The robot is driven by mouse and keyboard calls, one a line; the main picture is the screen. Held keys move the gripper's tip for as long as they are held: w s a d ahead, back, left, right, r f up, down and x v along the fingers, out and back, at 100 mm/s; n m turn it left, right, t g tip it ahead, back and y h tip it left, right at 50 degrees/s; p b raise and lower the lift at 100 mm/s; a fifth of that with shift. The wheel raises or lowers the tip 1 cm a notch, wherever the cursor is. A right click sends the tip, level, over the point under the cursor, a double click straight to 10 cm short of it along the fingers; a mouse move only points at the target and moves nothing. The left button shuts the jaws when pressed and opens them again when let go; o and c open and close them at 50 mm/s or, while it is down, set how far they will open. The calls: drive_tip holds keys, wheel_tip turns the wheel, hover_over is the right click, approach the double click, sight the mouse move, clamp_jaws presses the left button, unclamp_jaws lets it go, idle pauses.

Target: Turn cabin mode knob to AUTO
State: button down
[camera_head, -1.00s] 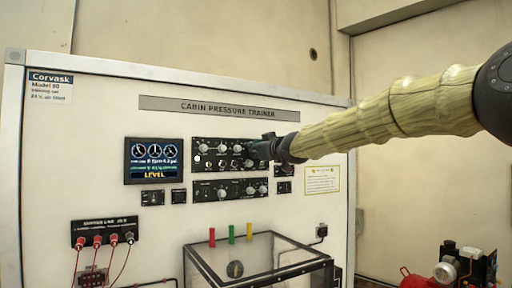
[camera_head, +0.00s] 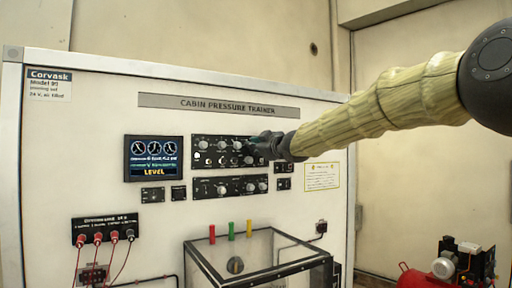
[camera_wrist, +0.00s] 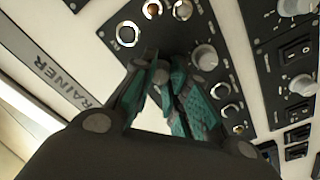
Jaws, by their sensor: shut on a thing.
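My gripper (camera_head: 262,145) is at the right end of the upper black control panel (camera_head: 196,159) of the cabin pressure trainer. In the wrist view, my gripper's green-padded fingers (camera_wrist: 166,72) are shut on a small grey knob (camera_wrist: 160,76). The fingers cover much of this knob, and its label and pointer cannot be read. In the head view my gripper hides the knob. Another round grey knob (camera_wrist: 204,57) sits beside the fingers, apart from them.
A display reading LEVEL (camera_head: 153,158) is left of the panel. A second knob panel (camera_head: 230,187) is just below. Small switches (camera_wrist: 297,47) lie right of the fingers in the wrist view. A clear box (camera_head: 262,258) juts out below, with coloured tabs above it.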

drive_tip(key=shift+r, duration=0.15)
drive_tip(key=c, duration=1.4)
unclamp_jaws()
drive_tip(key=shift+o, duration=0.2)
